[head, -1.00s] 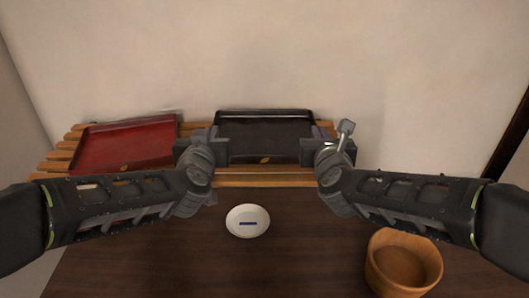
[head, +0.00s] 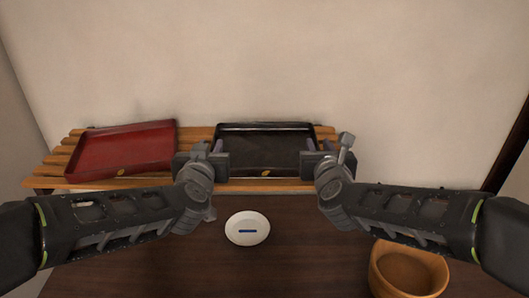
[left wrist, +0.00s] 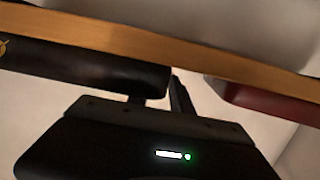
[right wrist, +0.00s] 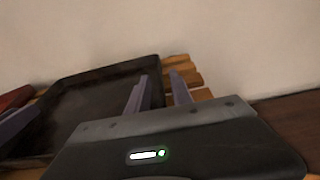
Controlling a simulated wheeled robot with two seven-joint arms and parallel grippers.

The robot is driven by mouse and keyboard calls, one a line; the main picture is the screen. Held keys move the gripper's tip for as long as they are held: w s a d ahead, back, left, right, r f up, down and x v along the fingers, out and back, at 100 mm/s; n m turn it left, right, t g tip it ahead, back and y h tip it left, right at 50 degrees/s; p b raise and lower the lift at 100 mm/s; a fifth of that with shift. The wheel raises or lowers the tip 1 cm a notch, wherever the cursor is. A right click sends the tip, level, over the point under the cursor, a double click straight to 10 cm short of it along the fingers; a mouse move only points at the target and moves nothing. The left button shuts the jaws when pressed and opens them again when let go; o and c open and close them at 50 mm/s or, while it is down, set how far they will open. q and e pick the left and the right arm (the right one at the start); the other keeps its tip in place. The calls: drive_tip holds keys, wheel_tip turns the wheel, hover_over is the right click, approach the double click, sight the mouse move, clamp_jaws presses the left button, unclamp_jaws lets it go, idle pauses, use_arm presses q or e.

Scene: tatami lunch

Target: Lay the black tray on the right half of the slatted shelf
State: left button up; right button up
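The black tray (head: 265,147) lies flat on the right half of the slatted shelf (head: 70,150), with its front edge near the shelf's front rail. It also shows in the right wrist view (right wrist: 95,95). My left gripper (head: 208,147) is at the tray's left edge, with its fingers spread apart. My right gripper (head: 319,146) is at the tray's right edge. Its fingers stand apart in the right wrist view (right wrist: 157,88), close beside the tray wall. The left wrist view shows the tray's end (left wrist: 140,78) close to a finger.
A red tray (head: 125,150) lies on the shelf's left half, with a gap to the black tray. A white dish (head: 247,229) with a blue mark stands on the dark table in front. A wooden bowl (head: 408,270) stands at the front right. A wall rises behind the shelf.

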use_arm(q)
drive_tip(key=s+r, duration=0.2)
drive_tip(key=s, duration=0.9)
use_arm(e)
drive_tip(key=shift+s, duration=0.1)
drive_tip(key=s+r, duration=0.2)
drive_tip(key=s, duration=0.9)
drive_tip(key=shift+s+r, duration=0.15)
drive_tip(key=shift+s, duration=0.2)
